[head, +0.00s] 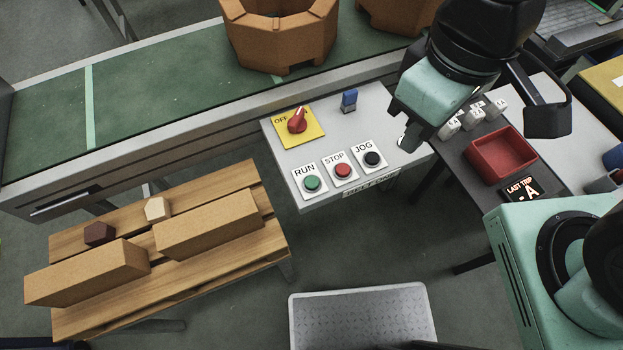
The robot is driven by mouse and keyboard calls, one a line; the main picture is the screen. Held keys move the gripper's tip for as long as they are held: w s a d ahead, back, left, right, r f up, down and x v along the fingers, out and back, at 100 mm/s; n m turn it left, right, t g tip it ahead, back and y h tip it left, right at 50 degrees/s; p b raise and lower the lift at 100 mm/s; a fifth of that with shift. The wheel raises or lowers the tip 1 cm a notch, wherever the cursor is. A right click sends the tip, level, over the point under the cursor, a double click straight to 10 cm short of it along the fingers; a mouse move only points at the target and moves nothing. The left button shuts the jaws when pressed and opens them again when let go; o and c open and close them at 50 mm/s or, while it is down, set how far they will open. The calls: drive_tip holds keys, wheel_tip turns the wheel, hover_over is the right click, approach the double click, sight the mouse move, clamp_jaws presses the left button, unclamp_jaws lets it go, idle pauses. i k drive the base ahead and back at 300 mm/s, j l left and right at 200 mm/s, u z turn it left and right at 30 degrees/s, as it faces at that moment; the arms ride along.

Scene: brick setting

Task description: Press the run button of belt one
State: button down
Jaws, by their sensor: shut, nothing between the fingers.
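The run button (312,183) is a green round button on a white plate marked RUN, at the front left of a grey control panel (365,112). A red stop button (343,170) and a black jog button (372,158) sit to its right on their own plates. My gripper (404,146) is shut and empty, above the panel's right edge, to the right of the jog button and apart from the run button.
A red rotary switch (297,121) on a yellow plate marked OFF and a small blue item (349,99) stand on the panel. Behind runs a green belt (150,88) with a large brown block (280,35). A red tray (500,155) lies right; a wooden bench (205,262) with blocks stands left.

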sight(312, 183)
drive_tip(key=z, duration=1.5)
drive_tip(key=k+j+z, duration=0.1)
drive_tip(key=k+j, duration=0.8)
drive_tip(key=k, duration=0.1)
